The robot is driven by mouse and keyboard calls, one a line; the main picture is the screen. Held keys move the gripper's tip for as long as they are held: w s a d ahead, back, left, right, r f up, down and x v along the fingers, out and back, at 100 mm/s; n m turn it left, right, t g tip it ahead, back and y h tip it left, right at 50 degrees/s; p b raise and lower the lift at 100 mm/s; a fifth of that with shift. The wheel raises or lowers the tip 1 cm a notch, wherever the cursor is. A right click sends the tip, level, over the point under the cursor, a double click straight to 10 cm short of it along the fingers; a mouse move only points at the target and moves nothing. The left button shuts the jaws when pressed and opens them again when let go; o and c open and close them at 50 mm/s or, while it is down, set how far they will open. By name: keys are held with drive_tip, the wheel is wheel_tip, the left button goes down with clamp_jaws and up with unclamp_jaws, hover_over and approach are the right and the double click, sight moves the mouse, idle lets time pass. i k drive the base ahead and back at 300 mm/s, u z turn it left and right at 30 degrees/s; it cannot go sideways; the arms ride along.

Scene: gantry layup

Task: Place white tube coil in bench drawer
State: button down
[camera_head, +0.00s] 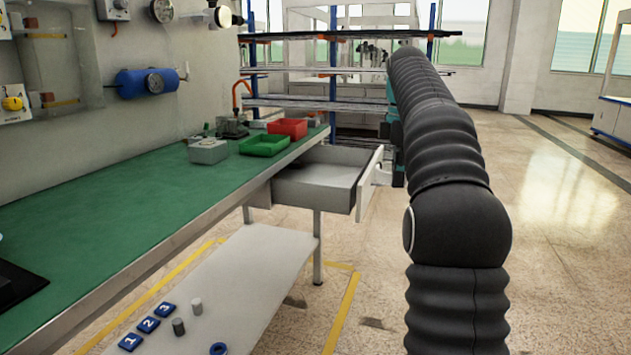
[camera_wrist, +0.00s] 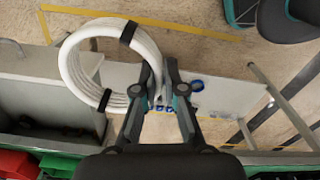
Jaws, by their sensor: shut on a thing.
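The white tube coil (camera_wrist: 72,68) is a ring of several turns with black bands, seen in the wrist view. My gripper (camera_wrist: 160,70) is shut on the right side of its ring, and the coil extends left from the fingers. The bench drawer (camera_head: 316,185) is pulled open under the far end of the green bench, and its visible floor looks empty. In the wrist view the drawer (camera_wrist: 30,105) lies at the left, below the coil, whose left part overlaps its right edge in the picture.
The green bench top (camera_head: 100,200) holds a red bin (camera_head: 288,128), a green bin (camera_head: 264,145) and a grey box (camera_head: 208,151). A lower shelf (camera_head: 250,270) carries numbered blue tiles and small cylinders. A rack (camera_head: 335,80) stands behind. Open floor lies at right.

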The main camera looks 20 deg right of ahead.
sight(333, 180)
drive_tip(key=i, duration=1.45)
